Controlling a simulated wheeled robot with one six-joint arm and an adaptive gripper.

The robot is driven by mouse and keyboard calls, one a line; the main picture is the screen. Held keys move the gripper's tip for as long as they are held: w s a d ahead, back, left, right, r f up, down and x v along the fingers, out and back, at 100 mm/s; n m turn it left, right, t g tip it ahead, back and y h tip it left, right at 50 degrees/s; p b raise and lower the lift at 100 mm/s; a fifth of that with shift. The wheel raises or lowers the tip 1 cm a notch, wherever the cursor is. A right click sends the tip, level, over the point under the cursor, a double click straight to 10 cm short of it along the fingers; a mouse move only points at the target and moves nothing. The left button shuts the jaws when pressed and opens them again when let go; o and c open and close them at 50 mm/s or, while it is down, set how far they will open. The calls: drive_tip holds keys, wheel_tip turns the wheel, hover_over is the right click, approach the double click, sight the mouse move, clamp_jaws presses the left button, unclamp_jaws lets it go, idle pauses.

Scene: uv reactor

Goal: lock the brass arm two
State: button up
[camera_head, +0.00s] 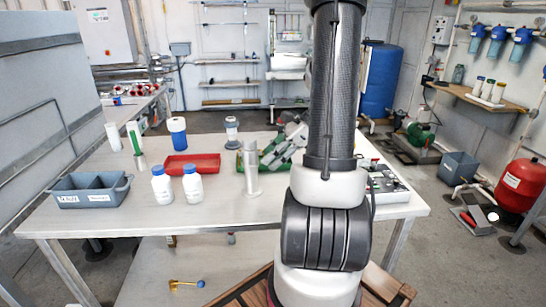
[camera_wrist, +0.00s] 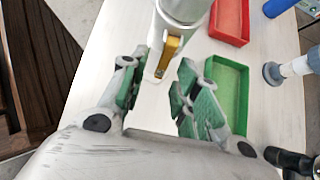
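A steel cylinder (camera_wrist: 184,10) stands on the white table at the top middle of the wrist view. A short brass arm (camera_wrist: 169,50) sticks out from its side and points down toward my gripper. My gripper (camera_wrist: 160,72) is open, its green-padded fingers on either side of the brass arm's tip with gaps at both sides. In the head view the steel cylinder (camera_head: 250,168) stands mid-table, just left of my arm; the brass arm cannot be made out there. Which numbered arm this is cannot be told.
A red tray (camera_head: 193,165), white bottles (camera_head: 162,184) and a grey bin (camera_head: 90,190) stand left on the table. A green tray (camera_wrist: 228,88) lies right of my gripper in the wrist view. A brass piece with a blue end (camera_head: 185,284) lies below the tabletop.

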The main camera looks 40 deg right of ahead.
drive_tip(key=shift+c, duration=0.3)
clamp_jaws()
drive_tip(key=shift+a+f+t+y, duration=0.1)
drive_tip(key=shift+f+t+y, duration=0.1)
drive_tip(key=shift+t+y, duration=0.3)
drive_tip(key=shift+o, duration=0.3)
unclamp_jaws()
